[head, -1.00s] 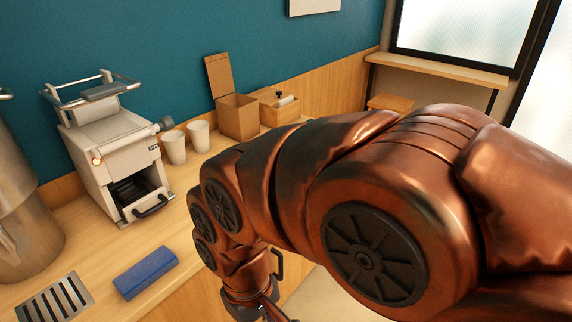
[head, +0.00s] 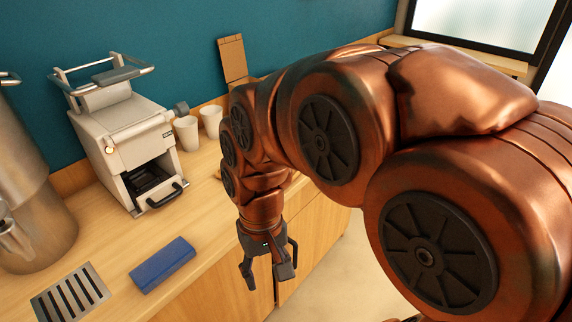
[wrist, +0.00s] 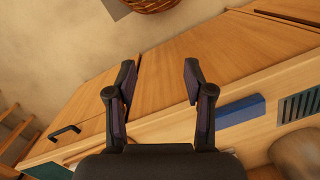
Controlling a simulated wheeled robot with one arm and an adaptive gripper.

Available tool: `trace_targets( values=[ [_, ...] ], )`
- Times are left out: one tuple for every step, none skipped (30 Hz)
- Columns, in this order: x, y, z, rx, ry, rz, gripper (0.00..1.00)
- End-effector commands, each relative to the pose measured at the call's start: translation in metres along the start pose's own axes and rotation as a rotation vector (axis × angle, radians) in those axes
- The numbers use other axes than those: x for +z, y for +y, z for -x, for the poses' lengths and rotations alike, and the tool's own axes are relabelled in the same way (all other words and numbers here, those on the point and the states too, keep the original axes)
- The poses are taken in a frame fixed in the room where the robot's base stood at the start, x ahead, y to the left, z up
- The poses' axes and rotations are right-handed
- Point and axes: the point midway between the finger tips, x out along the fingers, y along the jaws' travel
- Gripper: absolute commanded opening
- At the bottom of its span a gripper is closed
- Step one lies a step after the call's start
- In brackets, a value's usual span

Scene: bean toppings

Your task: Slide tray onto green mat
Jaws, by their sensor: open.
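My gripper (head: 267,278) hangs open and empty in front of the counter's front edge in the head view, its fingers pointing down. In the wrist view its fingers (wrist: 159,72) are spread with cabinet fronts and floor behind them. A dark tray-like piece with a black handle (head: 164,196) sits in the front opening of the pale machine; I cannot tell if it is the task's tray. No green mat is clearly seen. A small teal patch (wrist: 45,171) shows at the wrist view's lower left, but I cannot tell what it is.
The pale machine (head: 118,130) stands on the wooden counter (head: 110,248). Two white cups (head: 187,133), a blue block (head: 163,264), a metal grate (head: 70,296) and a metal urn (head: 35,215) are there too. My arm hides the counter's right part. A wicker basket (wrist: 150,4) lies beyond.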

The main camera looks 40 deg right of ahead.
Motion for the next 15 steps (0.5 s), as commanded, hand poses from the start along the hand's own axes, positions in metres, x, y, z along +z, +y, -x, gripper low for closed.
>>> trace_targets(
  values=[
    [-0.020,0.002,0.004,-0.012,0.010,-0.052,0.53],
    [-0.030,0.004,0.005,-0.020,0.016,-0.081,0.53],
    [-0.044,0.005,0.008,-0.030,0.026,-0.120,0.53],
    [-0.054,0.007,0.009,-0.037,0.033,-0.149,0.53],
    [-0.065,0.010,0.010,-0.044,0.040,-0.179,0.53],
    [-0.080,0.014,0.013,-0.054,0.051,-0.218,0.53],
    [-0.090,0.017,0.014,-0.061,0.058,-0.248,0.53],
    [-0.100,0.020,0.014,-0.069,0.063,-0.277,0.53],
    [-0.114,0.025,0.015,-0.079,0.070,-0.318,0.53],
    [-0.124,0.030,0.016,-0.086,0.079,-0.347,0.53],
    [-0.135,0.034,0.017,-0.094,0.086,-0.378,0.53],
    [-0.148,0.041,0.016,-0.103,0.092,-0.417,0.53],
    [-0.158,0.047,0.016,-0.110,0.098,-0.449,0.53],
    [-0.168,0.052,0.017,-0.117,0.106,-0.477,0.53],
    [-0.182,0.060,0.017,-0.128,0.117,-0.519,0.53]
  ],
)
